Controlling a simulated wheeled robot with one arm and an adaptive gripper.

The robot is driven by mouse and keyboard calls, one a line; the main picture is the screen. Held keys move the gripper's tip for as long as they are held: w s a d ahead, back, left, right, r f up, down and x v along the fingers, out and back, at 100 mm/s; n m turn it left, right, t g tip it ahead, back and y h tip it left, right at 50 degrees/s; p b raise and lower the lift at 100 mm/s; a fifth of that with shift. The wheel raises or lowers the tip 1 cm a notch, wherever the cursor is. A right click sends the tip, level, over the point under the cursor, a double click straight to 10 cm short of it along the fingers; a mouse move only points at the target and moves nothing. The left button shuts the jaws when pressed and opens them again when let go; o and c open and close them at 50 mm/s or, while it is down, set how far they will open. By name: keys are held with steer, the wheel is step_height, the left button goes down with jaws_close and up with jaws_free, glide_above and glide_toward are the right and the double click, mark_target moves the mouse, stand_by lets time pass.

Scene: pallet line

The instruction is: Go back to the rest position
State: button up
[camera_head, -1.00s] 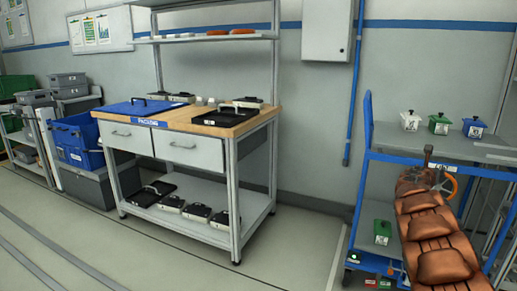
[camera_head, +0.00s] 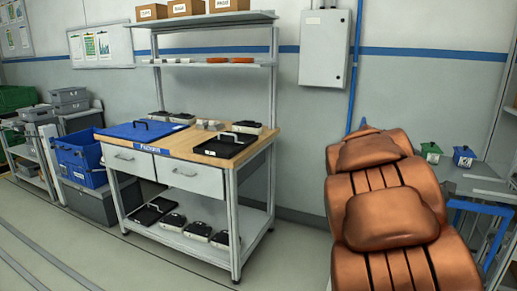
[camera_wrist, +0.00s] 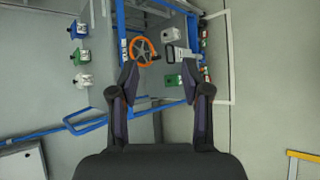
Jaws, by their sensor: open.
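My gripper (camera_wrist: 159,82) is open in the wrist view, its two dark fingers spread wide with nothing between them. It hangs above the blue-framed cart (camera_wrist: 90,124). In the head view my brown padded arm stands large at the right, and the gripper itself is hidden behind it.
An orange ring (camera_wrist: 143,50) shows there too. The packing table (camera_head: 215,150) holds trays at the left. Floor in front of it is clear.

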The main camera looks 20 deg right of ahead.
steer(key=s+a+m+y+p, duration=0.2)
steer(key=s+a, duration=0.6)
steer(key=a, duration=0.5)
steer(key=s+a+m+g+y+p, duration=0.1)
steer(key=s+a+y+p, duration=0.4)
steer(key=a, duration=0.8)
steer(key=s+a+f+m+g+y+p, duration=0.1)
steer(key=s+a+m+y+p, duration=0.2)
steer(key=s+a, duration=0.8)
steer(key=a+p, duration=0.2)
steer(key=shift+s+a+y+p, duration=0.25)
steer(key=shift+y+p, duration=0.1)
steer(key=shift+y, duration=0.05)
steer(key=shift+f, duration=0.1)
